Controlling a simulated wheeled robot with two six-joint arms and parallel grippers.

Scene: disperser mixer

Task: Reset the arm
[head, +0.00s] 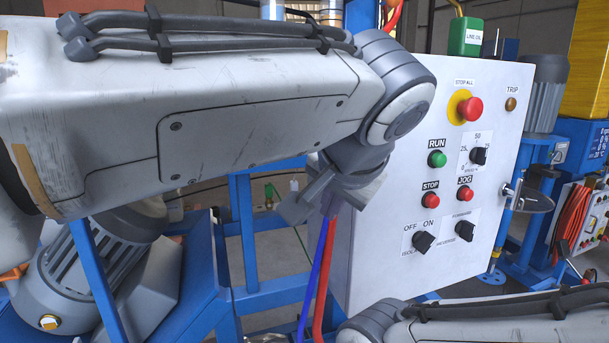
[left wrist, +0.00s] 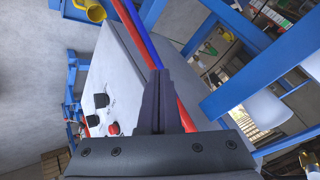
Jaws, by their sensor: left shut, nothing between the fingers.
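My left arm stretches across the upper left of the head view, in front of the blue frame. Its gripper (head: 329,208) points down at the left edge of the white control panel (head: 385,200). In the left wrist view the two dark fingers of my left gripper (left wrist: 158,75) are together, with nothing between them. The panel's side and some of its knobs show behind them there. My right arm shows at the bottom right of the head view, below the panel. Its gripper is out of the picture.
The panel carries a red stop button (head: 470,109), a green RUN button (head: 437,159) and black knobs (head: 423,241). Red hose (head: 322,285) and blue hose (head: 309,285) hang just below my left gripper. Blue frame beams (head: 270,300) stand to the left.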

